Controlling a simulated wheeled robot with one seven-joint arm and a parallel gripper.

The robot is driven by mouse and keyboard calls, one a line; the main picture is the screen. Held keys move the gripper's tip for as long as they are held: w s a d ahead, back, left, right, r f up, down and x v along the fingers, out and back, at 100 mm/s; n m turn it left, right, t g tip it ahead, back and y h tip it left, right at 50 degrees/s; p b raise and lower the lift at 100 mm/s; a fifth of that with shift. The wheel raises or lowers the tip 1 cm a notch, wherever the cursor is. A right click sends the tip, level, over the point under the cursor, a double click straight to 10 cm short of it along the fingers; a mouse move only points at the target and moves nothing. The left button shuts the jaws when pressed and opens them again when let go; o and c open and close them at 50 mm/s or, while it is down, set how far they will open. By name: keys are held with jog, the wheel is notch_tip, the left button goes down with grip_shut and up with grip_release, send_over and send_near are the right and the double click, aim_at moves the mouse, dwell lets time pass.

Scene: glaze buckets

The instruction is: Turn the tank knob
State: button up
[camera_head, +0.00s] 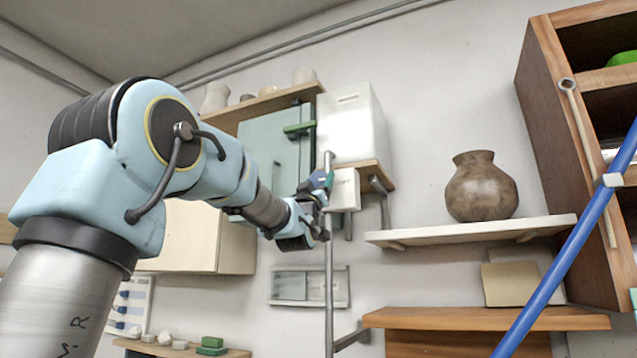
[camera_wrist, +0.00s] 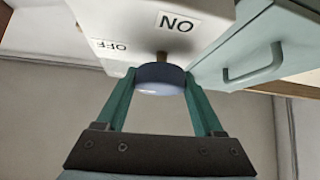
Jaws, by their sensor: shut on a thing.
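The tank's white box (camera_wrist: 125,20) fills the top of the wrist view, with ON and OFF labels that appear upside down. The round knob (camera_wrist: 160,80), dark at its side with a pale face, sits on a short brown stem below the box. My gripper (camera_wrist: 158,82) has its green fingers closed on both sides of the knob. In the head view, my gripper (camera_head: 318,185) is at the small white box (camera_head: 346,190) under the large white tank (camera_head: 353,125). The knob is mostly hidden there.
A pale green cabinet (camera_head: 275,140) with a handle adjoins on the left. A metal pole (camera_head: 329,270) stands near my gripper. A brown vase (camera_head: 481,188) sits on a white shelf (camera_head: 480,232) at right. A blue pole (camera_head: 560,270) crosses the right foreground.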

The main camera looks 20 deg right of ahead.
jog(key=m+h+b, duration=0.1)
jog(key=m+g+h+b, duration=0.1)
jog(key=b, duration=0.1)
jog(key=shift+f+m+g, duration=0.25)
jog(key=shift+m+g, duration=0.05)
jog(key=shift+m, duration=0.1)
jog(key=shift+r+m+g+h+b, duration=0.3)
jog(key=shift+m+g+h+b, duration=0.45)
jog(key=shift+m+h, duration=0.35)
jog(key=o, duration=1.4)
jog(key=shift+f, duration=0.1)
jog(key=b+v, duration=0.6)
jog(key=v, duration=0.4)
jog(key=shift+s+a+f, duration=0.2)
